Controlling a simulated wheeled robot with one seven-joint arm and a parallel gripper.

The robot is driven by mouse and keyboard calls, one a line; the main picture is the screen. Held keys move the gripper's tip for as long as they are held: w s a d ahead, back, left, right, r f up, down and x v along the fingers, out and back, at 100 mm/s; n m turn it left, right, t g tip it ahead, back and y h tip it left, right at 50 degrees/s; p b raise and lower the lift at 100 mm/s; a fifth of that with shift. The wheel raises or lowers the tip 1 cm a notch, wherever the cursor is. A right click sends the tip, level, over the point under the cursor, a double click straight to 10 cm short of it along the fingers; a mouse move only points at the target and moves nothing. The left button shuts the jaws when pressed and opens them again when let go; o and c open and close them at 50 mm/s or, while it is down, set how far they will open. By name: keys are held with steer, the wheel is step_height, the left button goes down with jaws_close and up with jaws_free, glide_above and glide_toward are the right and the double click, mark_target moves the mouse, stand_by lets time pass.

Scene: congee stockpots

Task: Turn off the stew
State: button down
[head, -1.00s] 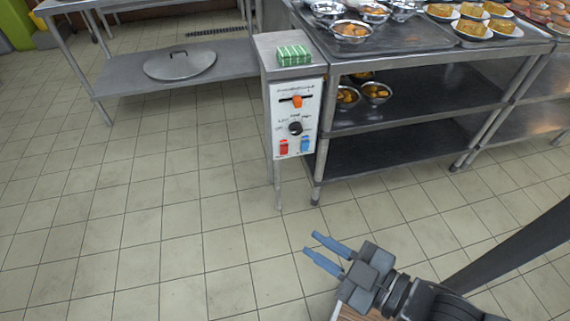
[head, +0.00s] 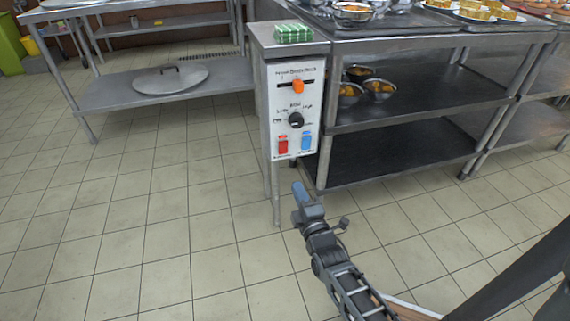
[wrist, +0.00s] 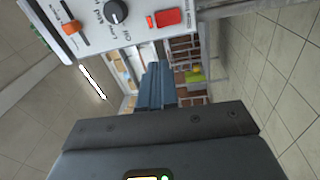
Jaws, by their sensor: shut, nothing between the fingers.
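A white control panel (head: 296,104) is on the front of a narrow steel stand. It has an orange slider (head: 298,87) at the top, a black dial (head: 295,119) in the middle, and a red switch (head: 283,145) and a blue switch (head: 305,141) at the bottom. The wrist view also shows the red switch (wrist: 168,17), black dial (wrist: 116,11) and orange slider (wrist: 71,27). My gripper (head: 301,188) is shut and empty, in front of and below the panel, apart from it. Its blue fingers (wrist: 157,85) lie together in the wrist view. No stew pot is identifiable.
A green-and-white block (head: 293,33) lies on top of the stand. A steel shelf table (head: 400,122) with food bowls stands right of it. A low shelf (head: 120,93) with a pot lid (head: 170,78) is at left. The tiled floor in front is clear.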

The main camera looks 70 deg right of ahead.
mark_target(284, 145)
steer(key=shift+d+f+g+h, duration=0.15)
steer(key=shift+d+f+h, duration=0.05)
steer(key=shift+d, duration=0.4)
steer(key=shift+d+f+g+h, duration=0.15)
steer(key=shift+d+f+h, duration=0.05)
steer(key=shift+d, duration=0.35)
steer(key=shift+w+d, duration=0.1)
steer(key=b+x, duration=0.4)
steer(key=x, duration=0.9)
steer(key=shift+w+d, duration=0.1)
steer(key=shift+w, duration=0.1)
steer(key=shift+w+d, duration=0.1)
steer(key=shift+w, duration=0.05)
steer(key=shift+r, duration=0.1)
steer(key=shift+r, duration=0.1)
